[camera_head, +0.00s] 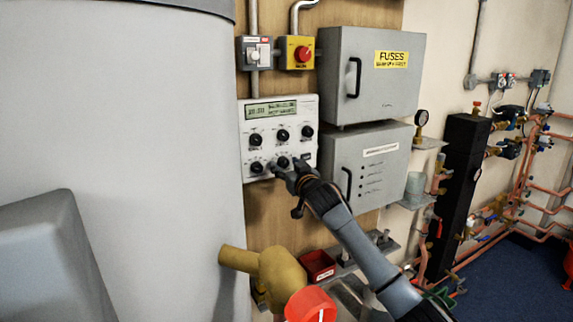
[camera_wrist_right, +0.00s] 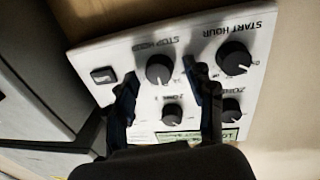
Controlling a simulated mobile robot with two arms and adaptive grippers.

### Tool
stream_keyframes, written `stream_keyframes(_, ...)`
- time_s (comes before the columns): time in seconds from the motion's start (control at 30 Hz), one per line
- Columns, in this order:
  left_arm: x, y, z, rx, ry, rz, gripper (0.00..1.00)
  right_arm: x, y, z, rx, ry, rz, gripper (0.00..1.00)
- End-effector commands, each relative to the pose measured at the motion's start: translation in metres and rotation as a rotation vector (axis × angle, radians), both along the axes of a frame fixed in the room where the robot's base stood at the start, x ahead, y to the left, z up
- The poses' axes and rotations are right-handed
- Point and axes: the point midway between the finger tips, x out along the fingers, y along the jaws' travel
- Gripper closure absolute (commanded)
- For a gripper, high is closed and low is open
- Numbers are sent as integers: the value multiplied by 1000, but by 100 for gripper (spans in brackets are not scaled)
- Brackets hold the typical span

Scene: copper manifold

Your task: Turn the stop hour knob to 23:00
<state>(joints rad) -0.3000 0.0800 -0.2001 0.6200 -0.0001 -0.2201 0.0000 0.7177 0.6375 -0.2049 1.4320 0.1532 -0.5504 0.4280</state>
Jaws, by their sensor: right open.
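The stop hour knob (camera_head: 282,162) is a round black knob in the lower row of a white control panel (camera_head: 246,150). In the right wrist view, turned upside down, the stop hour knob (camera_wrist_right: 160,69) sits below its partly readable label. My right gripper (camera_head: 287,171) is at the panel's lower edge by this knob. In the wrist view the open right gripper (camera_wrist_right: 159,78) has one finger on each side of the knob, with visible gaps. The knob's exact setting is too small to read. My left gripper is not in view.
The start hour knob (camera_wrist_right: 233,58) is just beside the right finger, and a rocker switch (camera_wrist_right: 103,75) is beyond the left one. Grey cabinets (camera_head: 345,90) stand right of the panel. A large grey cylinder (camera_head: 140,120) fills the left. A yellow-brown pipe (camera_head: 272,278) is below.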

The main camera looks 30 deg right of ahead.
Motion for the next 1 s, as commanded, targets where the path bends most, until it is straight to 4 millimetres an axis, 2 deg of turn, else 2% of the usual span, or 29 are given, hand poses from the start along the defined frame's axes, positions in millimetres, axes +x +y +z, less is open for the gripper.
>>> stream_keyframes(0.27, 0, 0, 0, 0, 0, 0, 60, 2, 0, 0, 0, 0, 0, 46)
stream_keyframes(0.37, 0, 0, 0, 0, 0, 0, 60, 1, 0, 0, 0, 0, 0, 63)
stream_keyframes(0.53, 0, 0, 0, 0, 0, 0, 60, 1, 0, 0, 0, 0, 0, 97)
stream_keyframes(0.57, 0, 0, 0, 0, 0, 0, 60, 1, 0, 0, 0, 0, 0, 100)
stream_keyframes(1.0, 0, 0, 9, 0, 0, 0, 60, 2, 0, 2, 94, -5, 0, 100)
